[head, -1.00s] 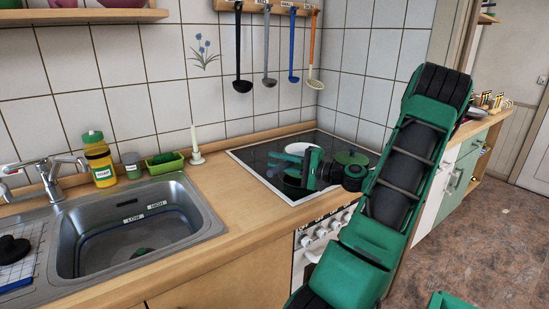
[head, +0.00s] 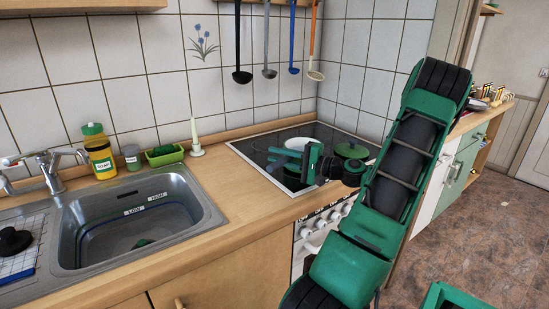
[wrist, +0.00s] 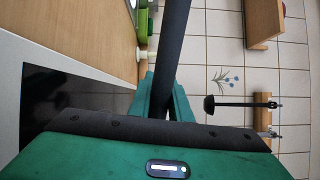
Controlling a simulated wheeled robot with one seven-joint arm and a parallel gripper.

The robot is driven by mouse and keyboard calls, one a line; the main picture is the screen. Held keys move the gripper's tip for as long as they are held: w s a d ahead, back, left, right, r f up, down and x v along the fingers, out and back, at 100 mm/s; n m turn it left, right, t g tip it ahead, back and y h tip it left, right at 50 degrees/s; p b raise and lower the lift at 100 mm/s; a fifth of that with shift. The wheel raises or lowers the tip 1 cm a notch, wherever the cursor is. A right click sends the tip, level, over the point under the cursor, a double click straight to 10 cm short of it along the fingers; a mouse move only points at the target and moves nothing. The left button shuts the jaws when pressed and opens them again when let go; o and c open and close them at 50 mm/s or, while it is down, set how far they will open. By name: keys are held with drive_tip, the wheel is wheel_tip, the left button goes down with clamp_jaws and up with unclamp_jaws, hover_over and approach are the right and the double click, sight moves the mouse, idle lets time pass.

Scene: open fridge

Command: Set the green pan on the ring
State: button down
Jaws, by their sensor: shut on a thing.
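My gripper (head: 311,162) is over the left part of the black glass hob (head: 258,158), pointing left. It is shut on what looks like the green pan (head: 291,178), which is small, dark and mostly covered by the gripper in the head view. In the wrist view a dark bar (wrist: 176,35), perhaps the pan's handle, runs up from between the green fingers (wrist: 165,98). A pale round shape (head: 297,143) shows just behind the gripper. I cannot tell which ring is meant, or whether the pan touches the hob.
A white candle (head: 195,132) and a green sponge tray (head: 164,154) stand left, beside the sink (head: 135,220). Ladles (head: 242,50) hang on the wall behind. The counter left of the hob is clear.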

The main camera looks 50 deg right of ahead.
drive_tip(key=shift+f, duration=0.45)
idle(0.4)
drive_tip(key=c, duration=1.7)
unclamp_jaws()
drive_tip(key=shift+o, duration=0.7)
drive_tip(key=shift+f, duration=0.15)
drive_tip(key=v, duration=1)
drive_tip(key=shift+s+d, duration=0.1)
drive_tip(key=shift+s, duration=0.25)
